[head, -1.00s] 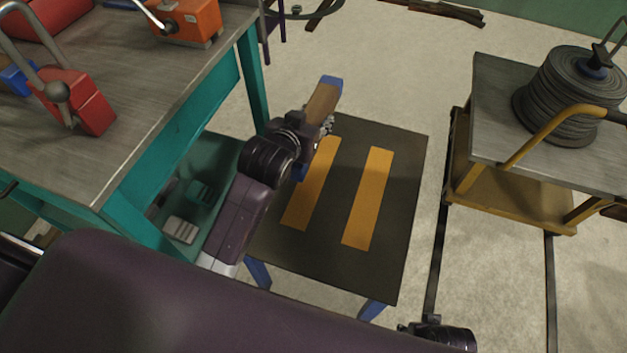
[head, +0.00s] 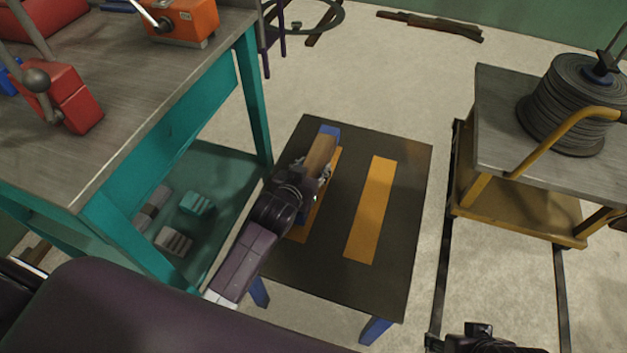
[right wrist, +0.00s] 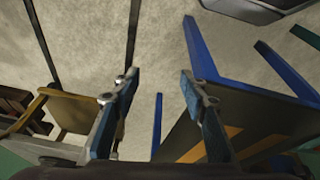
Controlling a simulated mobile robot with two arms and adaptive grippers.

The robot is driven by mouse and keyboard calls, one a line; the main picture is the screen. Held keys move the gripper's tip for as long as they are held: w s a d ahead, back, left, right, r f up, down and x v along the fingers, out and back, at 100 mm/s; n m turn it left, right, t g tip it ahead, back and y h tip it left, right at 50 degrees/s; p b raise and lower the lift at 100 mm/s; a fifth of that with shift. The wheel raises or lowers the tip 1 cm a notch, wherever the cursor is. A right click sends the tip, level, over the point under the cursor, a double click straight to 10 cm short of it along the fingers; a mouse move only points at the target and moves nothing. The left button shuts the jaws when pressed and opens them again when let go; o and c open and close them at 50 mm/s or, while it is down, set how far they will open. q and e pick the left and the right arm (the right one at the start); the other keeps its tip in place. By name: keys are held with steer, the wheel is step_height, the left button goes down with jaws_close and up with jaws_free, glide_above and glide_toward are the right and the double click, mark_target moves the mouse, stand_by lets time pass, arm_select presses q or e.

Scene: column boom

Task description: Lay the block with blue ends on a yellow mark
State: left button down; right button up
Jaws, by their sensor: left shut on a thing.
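My left gripper (head: 318,176) is shut on the wooden block (head: 321,153), which has a blue far end (head: 329,131). The near end is mostly hidden behind the gripper and arm. The block is over the left yellow mark (head: 300,234), roughly along its length and covering much of it. I cannot tell whether it touches the table. The right yellow mark (head: 371,208) is bare. Both lie on the dark table top (head: 400,270). In the right wrist view, my right gripper (right wrist: 157,88) is open and empty, with the table edge beside it.
A teal workbench (head: 190,110) with red and orange tools stands at left, close to my left arm. A trolley (head: 500,110) with a cable reel (head: 572,105) stands at right, beside floor rails. Pale floor lies between table and trolley.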

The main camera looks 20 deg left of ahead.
arm_select(q)
step_height(320, 180, down, 4)
steer(key=shift+r+b, duration=0.15)
steer(key=shift+b, duration=0.6)
steer(key=shift+f, duration=0.4)
arm_select(e)
steer(key=shift+w+a+f, duration=0.15)
steer(key=shift+w+f, duration=0.45)
steer(key=shift+f, duration=0.1)
arm_select(q)
steer(key=c, duration=1.2)
jaws_free()
arm_select(e)
steer(key=shift+t, duration=0.3)
